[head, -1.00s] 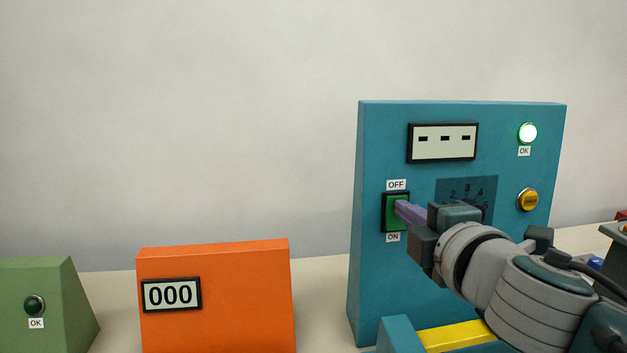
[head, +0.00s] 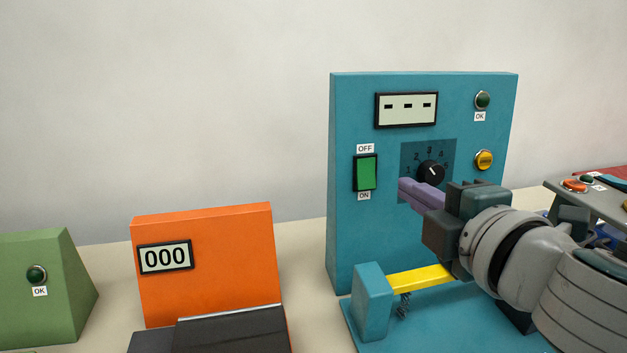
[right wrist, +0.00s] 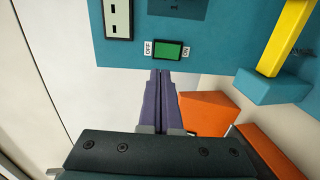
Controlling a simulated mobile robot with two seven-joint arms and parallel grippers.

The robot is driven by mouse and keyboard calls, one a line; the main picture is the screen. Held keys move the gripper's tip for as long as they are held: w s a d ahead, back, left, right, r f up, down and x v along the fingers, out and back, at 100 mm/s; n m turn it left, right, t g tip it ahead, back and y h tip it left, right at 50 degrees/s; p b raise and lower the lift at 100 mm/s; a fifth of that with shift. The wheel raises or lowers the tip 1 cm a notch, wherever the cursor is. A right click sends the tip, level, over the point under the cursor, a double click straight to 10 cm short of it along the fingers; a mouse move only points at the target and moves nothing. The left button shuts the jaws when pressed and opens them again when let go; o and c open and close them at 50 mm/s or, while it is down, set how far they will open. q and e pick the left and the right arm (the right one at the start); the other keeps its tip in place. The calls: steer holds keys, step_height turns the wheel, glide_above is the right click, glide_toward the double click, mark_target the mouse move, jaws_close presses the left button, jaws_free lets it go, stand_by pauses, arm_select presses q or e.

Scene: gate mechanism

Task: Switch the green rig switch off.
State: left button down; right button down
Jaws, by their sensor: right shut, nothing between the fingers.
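The green rig switch (head: 366,173) is a rocker in a black frame on the blue panel (head: 345,235), with an OFF label above it and an ON label below. It also shows in the right wrist view (right wrist: 168,51), beyond my fingertips. My right gripper (head: 402,190) is shut and empty, its purple fingers to the right of the switch and below the dial in the head view. The fingers are apart from the switch in the right wrist view. The OK lamp (head: 482,100) at the panel's top right is dark. My left gripper is not in view.
The dial (head: 430,173) sits just above my right fingers, and an amber button (head: 484,160) is to its right. A yellow bar (head: 420,279) crosses in front of the panel. An orange box (head: 205,290) and a green box (head: 40,300) stand to the left.

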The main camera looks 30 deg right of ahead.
steer(key=shift+v, duration=1.4)
steer(key=shift+r, duration=0.1)
steer(key=s+a+f+m+g+y+p, duration=0.1)
steer(key=s+a+m+g+y+p, duration=0.1)
steer(key=s+a+m+g+p, duration=0.45)
steer(key=s+a+f+m+g+y+p, duration=0.1)
steer(key=s+a+m+g+y, duration=0.15)
steer(key=s+m+g, duration=0.7)
step_height(320, 180, up, 35)
steer(key=s+n+t+p, duration=0.2)
steer(key=t+p, duration=0.2)
steer(key=p, duration=3.1)
steer(key=shift+s+n+h, duration=0.15)
steer(key=shift+n+h, duration=0.15)
steer(key=shift+h, duration=0.05)
